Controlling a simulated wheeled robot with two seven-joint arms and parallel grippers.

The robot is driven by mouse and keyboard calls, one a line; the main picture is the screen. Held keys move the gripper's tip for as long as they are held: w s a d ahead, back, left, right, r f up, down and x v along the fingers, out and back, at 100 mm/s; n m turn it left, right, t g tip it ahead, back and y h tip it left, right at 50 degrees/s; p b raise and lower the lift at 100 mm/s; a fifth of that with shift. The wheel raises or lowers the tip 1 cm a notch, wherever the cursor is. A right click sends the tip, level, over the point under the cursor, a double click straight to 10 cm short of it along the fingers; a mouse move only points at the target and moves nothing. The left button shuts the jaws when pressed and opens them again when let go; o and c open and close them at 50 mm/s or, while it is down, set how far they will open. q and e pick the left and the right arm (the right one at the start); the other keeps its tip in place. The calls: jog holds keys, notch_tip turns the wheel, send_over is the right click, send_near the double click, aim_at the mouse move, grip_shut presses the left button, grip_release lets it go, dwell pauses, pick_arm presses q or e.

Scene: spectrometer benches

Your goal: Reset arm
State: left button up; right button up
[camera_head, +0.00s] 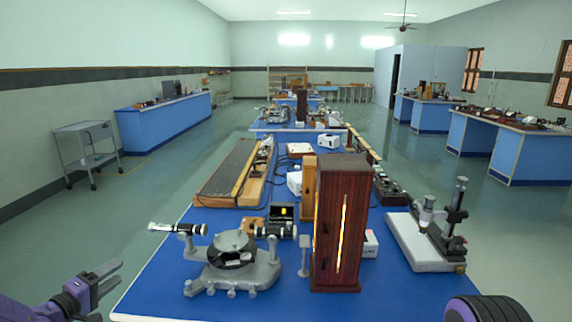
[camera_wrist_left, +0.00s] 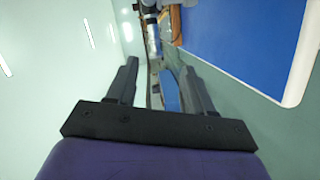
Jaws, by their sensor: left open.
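My left gripper (camera_head: 108,279) is at the lower left of the head view, beside the left edge of the blue bench (camera_head: 170,290). Its two fingers are apart, with nothing between them. The left wrist view shows the same open fingers (camera_wrist_left: 157,82), with the blue bench top (camera_wrist_left: 245,40) to their right. At the lower right of the head view is a rounded purple and black part of my own right arm (camera_head: 487,308). My right gripper is not in view.
On the bench stand a grey spectrometer (camera_head: 232,262), a dark red wooden lamp box (camera_head: 340,225) with a glowing slit, and a microscope on a white base (camera_head: 425,243). A trolley (camera_head: 88,150) stands at the left. The floor left of the bench is clear.

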pick_arm(q)
jog(key=s+d+f+m+g+y, duration=0.1)
jog(key=s+d+f+g+y, duration=0.3)
jog(key=s+f, duration=0.45)
jog(key=s+d+f+m+g+y, duration=0.1)
jog(key=s+d+f+g+y, duration=0.15)
jog(key=s+d+f, duration=0.6)
jog(key=s+d+f+m+g, duration=0.1)
jog(key=s+f+g, duration=0.1)
jog(key=s+f, duration=0.2)
jog(key=s+d+f+m+g+y, duration=0.1)
jog(key=s+f, duration=0.3)
jog(key=s, duration=0.6)
jog(key=s+d+f+g+b, duration=0.1)
jog(key=s+d+f+g, duration=0.2)
jog(key=s, duration=0.4)
jog(key=shift+f+m, duration=0.4)
jog(key=shift+f, duration=0.15)
jog(key=shift+g, duration=0.25)
jog(key=shift+c, duration=0.8)
